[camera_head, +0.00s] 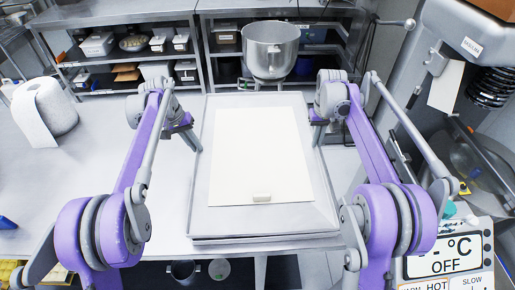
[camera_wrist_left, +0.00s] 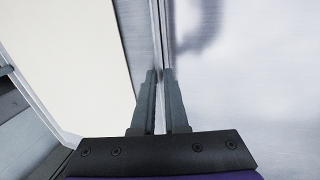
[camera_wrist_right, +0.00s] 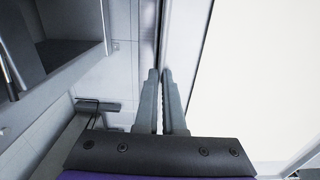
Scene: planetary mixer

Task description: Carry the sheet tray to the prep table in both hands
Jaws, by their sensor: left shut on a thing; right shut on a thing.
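The sheet tray (camera_head: 275,218) is a flat grey metal tray lying level in front of me in the head view. My right gripper (camera_head: 318,138) is shut on the right rim, as the right wrist view shows (camera_wrist_right: 160,75). Whether the tray rests on a surface below is hidden.
A pale worktop (camera_head: 90,185) spreads to the left, with a paper roll (camera_head: 48,108) on it. A metal mixing bowl (camera_head: 271,50) stands just behind the tray. Shelves (camera_head: 140,80) line the back. The mixer (camera_head: 470,60) and a control panel (camera_head: 446,262) are at the right.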

